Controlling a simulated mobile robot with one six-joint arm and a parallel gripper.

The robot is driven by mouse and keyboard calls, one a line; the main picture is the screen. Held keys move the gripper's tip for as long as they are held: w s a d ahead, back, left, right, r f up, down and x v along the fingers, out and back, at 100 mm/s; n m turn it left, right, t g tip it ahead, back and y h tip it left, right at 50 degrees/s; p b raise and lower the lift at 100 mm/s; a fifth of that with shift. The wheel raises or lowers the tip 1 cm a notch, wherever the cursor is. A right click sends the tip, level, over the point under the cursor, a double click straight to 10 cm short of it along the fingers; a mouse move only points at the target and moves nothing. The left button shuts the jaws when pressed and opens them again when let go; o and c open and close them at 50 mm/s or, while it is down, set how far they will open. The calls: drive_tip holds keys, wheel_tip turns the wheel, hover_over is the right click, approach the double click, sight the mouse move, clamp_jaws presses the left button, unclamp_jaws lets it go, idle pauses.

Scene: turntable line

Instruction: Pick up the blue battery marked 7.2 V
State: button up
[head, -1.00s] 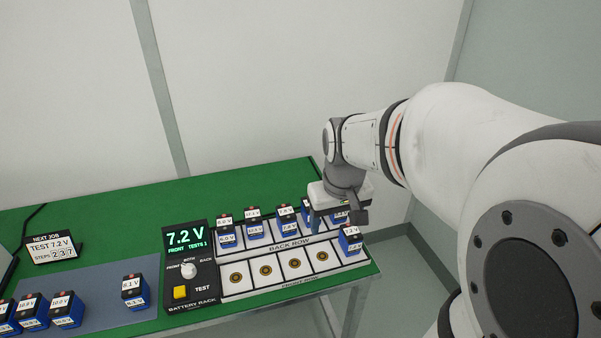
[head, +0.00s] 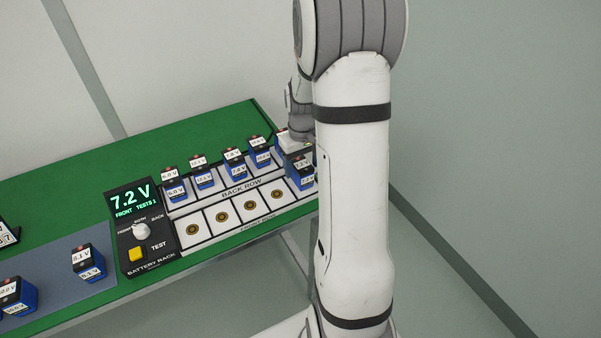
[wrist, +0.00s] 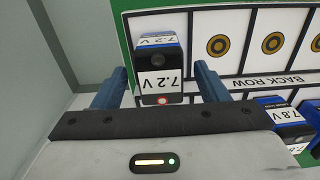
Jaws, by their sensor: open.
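The blue battery marked 7.2 V (head: 300,172) stands upright in the right end slot of the rack's front row, partly hidden by my arm in the head view. In the wrist view the 7.2 V battery (wrist: 160,60) shows its white label and dark top between my two blue fingers. My gripper (wrist: 157,78) is open, with one finger on each side of the battery and gaps visible between. In the head view my arm hides most of the gripper.
Several batteries stand in the back row, including a 7.8 V one (wrist: 286,122) near my gripper. The other front-row slots (head: 222,216) are empty. The rack's control panel (head: 137,228) reads 7.2 V. More batteries (head: 88,262) stand on the grey mat at left.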

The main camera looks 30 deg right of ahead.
wheel_tip(320, 180, down, 2)
drive_tip(key=shift+f, duration=0.25)
drive_tip(key=c, duration=1.4)
